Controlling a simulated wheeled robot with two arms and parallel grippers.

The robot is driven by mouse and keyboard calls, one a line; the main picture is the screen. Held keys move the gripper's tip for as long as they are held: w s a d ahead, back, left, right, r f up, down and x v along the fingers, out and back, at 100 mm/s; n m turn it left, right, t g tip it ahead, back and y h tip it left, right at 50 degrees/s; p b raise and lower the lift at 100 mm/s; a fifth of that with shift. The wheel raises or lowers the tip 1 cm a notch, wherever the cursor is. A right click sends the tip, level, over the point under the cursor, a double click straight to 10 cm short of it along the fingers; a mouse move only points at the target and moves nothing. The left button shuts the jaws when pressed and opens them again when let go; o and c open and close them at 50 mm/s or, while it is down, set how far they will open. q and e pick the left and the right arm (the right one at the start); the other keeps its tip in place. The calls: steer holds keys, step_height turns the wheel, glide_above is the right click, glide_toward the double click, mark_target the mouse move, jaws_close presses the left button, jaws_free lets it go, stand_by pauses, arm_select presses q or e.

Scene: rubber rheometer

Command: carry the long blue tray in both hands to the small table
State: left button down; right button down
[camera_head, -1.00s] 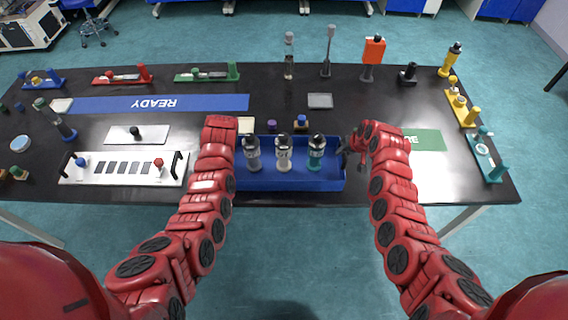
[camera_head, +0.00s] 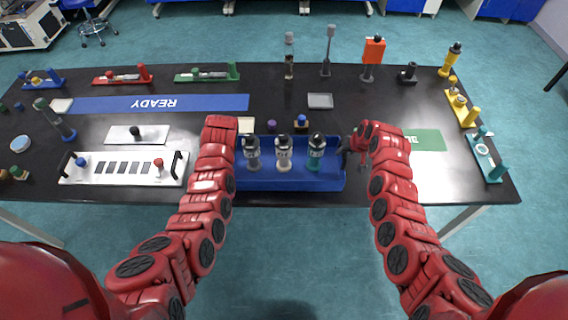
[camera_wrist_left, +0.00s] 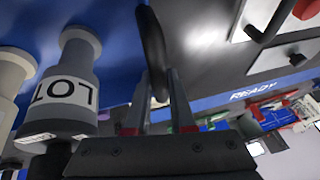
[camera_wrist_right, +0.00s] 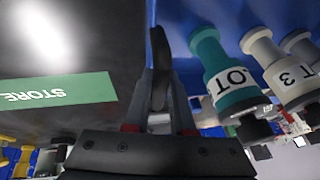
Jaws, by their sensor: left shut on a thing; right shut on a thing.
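The long blue tray (camera_head: 290,179) is at the front edge of the black table, level as far as I can see. It holds three upright bottles with dark caps: a grey one (camera_head: 252,155), a white one (camera_head: 284,155) and a teal one (camera_head: 316,155). My right gripper (camera_head: 347,152) is shut on the tray's right handle; in the right wrist view the dark handle (camera_wrist_right: 158,60) lies between the fingers. In the left wrist view my left gripper (camera_wrist_left: 160,88) is shut on the left handle (camera_wrist_left: 152,45). In the head view the left arm hides that gripper.
A white panel with black handles (camera_head: 125,170) lies left of the tray. The blue READY strip (camera_head: 160,103) is behind it. A green STORE mat (camera_head: 425,140) is right of my right arm. Several racks and stands line the table's back and right. No small table is clearly identifiable.

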arm_select(q)
steer(key=shift+r, duration=0.15)
arm_select(e)
steer(key=shift+r, duration=0.15)
